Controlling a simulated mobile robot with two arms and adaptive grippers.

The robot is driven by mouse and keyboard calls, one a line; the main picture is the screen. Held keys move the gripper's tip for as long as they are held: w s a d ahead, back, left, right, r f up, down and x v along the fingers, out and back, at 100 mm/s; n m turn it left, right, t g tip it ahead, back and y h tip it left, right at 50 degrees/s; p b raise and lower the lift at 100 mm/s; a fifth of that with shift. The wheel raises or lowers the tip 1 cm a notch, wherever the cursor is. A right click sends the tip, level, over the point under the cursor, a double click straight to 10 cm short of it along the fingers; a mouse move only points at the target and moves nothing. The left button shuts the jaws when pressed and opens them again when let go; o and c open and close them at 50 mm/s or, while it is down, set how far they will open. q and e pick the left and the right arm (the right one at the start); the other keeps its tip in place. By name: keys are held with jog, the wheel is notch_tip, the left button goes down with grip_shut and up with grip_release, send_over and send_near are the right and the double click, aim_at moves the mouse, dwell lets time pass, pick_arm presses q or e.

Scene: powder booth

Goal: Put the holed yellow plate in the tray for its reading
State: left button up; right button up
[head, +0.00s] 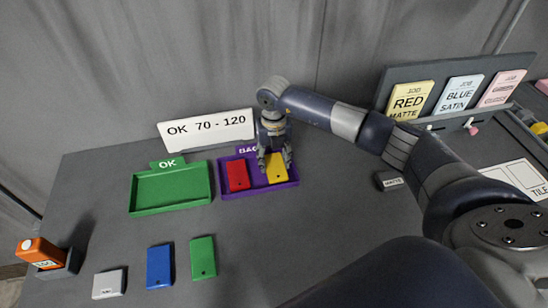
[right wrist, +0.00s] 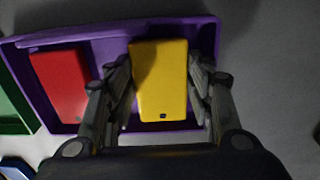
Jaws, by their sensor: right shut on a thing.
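The holed yellow plate (head: 277,173) is in the right half of the purple tray (head: 232,194), whose label is partly hidden by my gripper. My right gripper (head: 274,163) is shut on the plate from above. In the right wrist view, its fingers (right wrist: 160,90) stand on both sides of the yellow plate (right wrist: 160,75), with the hole near its lower edge. I cannot tell whether the plate rests on the tray floor. The green tray (head: 171,209), labelled OK, is empty. An orange gauge (head: 40,252) stands at far left; its reading is too small to read. My left gripper is not in view.
A red plate (head: 238,176) lies in the purple tray's left half. White (head: 108,284), blue (head: 159,267) and green (head: 203,258) plates lie in front. A sign (head: 207,128) reads "OK 70 - 120". A card board (head: 455,92) stands back right.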

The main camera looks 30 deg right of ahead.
aim_at(274, 162)
jog(key=shift+f, duration=0.2)
jog(key=o, duration=1)
jog(key=shift+r, duration=0.1)
jog(key=shift+r, duration=0.25)
notch_tip(274, 162, up, 12)
jog(key=b, duration=0.4)
jog(key=shift+f, duration=0.15)
